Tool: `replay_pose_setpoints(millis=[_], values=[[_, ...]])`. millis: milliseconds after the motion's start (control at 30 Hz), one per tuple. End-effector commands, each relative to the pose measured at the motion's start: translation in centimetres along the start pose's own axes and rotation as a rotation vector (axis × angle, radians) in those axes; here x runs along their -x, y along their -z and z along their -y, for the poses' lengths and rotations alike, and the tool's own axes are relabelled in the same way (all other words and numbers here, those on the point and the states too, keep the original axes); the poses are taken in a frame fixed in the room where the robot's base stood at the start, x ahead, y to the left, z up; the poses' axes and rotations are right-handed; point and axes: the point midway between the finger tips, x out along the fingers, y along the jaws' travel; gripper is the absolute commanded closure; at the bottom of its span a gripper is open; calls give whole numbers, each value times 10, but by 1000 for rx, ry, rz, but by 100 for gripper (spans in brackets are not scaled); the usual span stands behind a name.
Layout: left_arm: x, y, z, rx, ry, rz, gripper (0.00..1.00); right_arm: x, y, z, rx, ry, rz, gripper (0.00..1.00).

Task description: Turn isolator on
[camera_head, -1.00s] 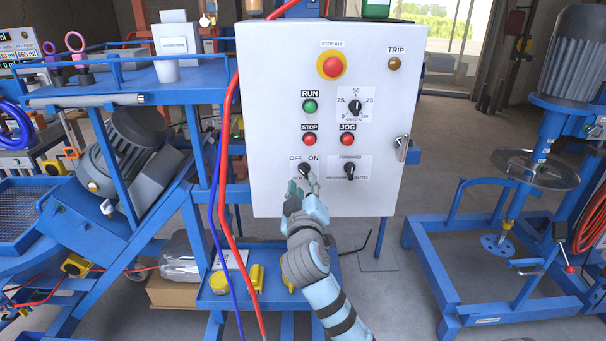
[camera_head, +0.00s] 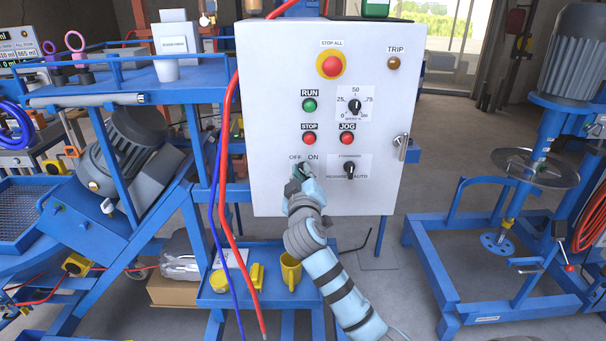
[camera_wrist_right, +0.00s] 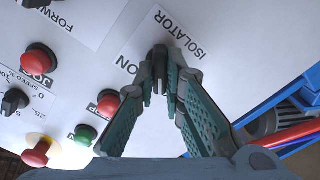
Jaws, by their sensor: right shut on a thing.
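The white control panel (camera_head: 272,90) carries the isolator, a dark rotary knob under OFF and ON labels at its lower left. My right gripper (camera_head: 302,171) is at this knob, with its fingers closed around it. In the right wrist view the isolator knob (camera_wrist_right: 159,57) shows between the fingertips of my right gripper (camera_wrist_right: 161,78), beside the ISOLATOR and ON labels. The fingers hide much of the knob, so I cannot tell exactly which way it points. My left gripper is not in view.
Above the isolator are the red STOP button (camera_head: 309,138), JOG button (camera_head: 347,138), green RUN button (camera_head: 309,105) and the STOP ALL button (camera_head: 331,66). A selector knob (camera_head: 349,169) is to the right. A red cable (camera_head: 228,130) hangs at the panel's left edge.

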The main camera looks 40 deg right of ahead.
Motion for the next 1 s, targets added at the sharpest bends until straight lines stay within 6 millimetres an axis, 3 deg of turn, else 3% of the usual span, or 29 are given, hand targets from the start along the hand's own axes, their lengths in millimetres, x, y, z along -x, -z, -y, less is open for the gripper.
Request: replay_pose_setpoints(millis=[467, 1000], values=[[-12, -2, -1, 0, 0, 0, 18, 0, -2, 0, -175, 0, -1, 100], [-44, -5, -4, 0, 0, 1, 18, 0, -4, 0, -672, 0, 0, 100]])
